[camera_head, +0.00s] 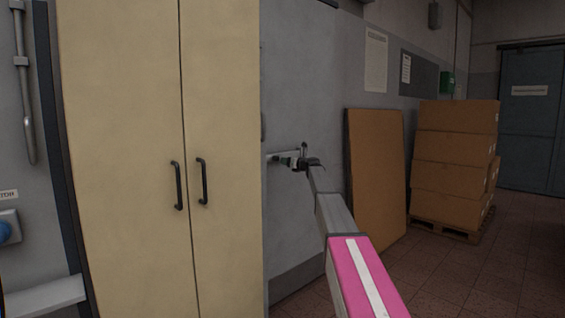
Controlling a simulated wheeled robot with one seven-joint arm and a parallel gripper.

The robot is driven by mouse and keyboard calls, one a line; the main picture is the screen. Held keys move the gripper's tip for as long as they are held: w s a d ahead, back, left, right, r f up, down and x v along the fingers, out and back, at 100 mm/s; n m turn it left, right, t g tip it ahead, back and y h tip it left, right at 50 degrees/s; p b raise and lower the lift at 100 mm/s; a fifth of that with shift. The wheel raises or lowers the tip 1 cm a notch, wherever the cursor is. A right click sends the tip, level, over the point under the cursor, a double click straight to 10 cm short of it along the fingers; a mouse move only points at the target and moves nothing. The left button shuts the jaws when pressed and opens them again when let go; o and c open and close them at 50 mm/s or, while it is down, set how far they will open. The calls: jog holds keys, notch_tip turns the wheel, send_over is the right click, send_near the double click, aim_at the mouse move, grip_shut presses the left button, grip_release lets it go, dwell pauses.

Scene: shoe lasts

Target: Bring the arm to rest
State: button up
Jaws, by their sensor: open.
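My arm reaches forward from the lower right of the head view, a pink section with a white stripe nearest and grey links beyond it. My gripper (291,161) is at its far end, small and dark, in front of the grey wall just right of the cabinet's edge. It is open, and I see nothing between its jaws. Fine detail of the fingers is too small to make out.
A tall beige cabinet (120,120) with two black handles stands shut at left, close to my gripper. A brown board (376,180) leans on the wall. Stacked cartons (452,150) sit on a pallet (445,231). A blue-grey door (531,120) is far right. Floor at lower right is clear.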

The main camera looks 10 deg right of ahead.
jog(key=shift+s+d, duration=0.3)
jog(key=shift+s, duration=0.1)
jog(key=s+a+f+n+g+h, duration=0.3)
jog(key=s+f+n, duration=0.5)
jog(key=s+f, duration=0.85)
jog(key=s+a+f+n+g+h, duration=0.15)
jog(key=s+f+n+g, duration=0.55)
jog(key=s+f, duration=1)
jog(key=s+d+f+n+g+h, duration=0.1)
jog(key=s+f+n, duration=0.3)
jog(key=s, duration=0.6)
jog(key=s+d+f+n+g+h, duration=0.1)
jog(key=s+f+n, duration=0.4)
jog(key=s, duration=0.5)
jog(key=s+d+f+n+g+h, duration=0.2)
jog(key=s+f+n+h, duration=0.2)
jog(key=s, duration=0.6)
jog(key=shift+s+d+f+n, duration=0.4)
jog(key=shift+f+n, duration=0.15)
jog(key=shift+n, duration=0.65)
jog(key=shift+h, duration=0.25)
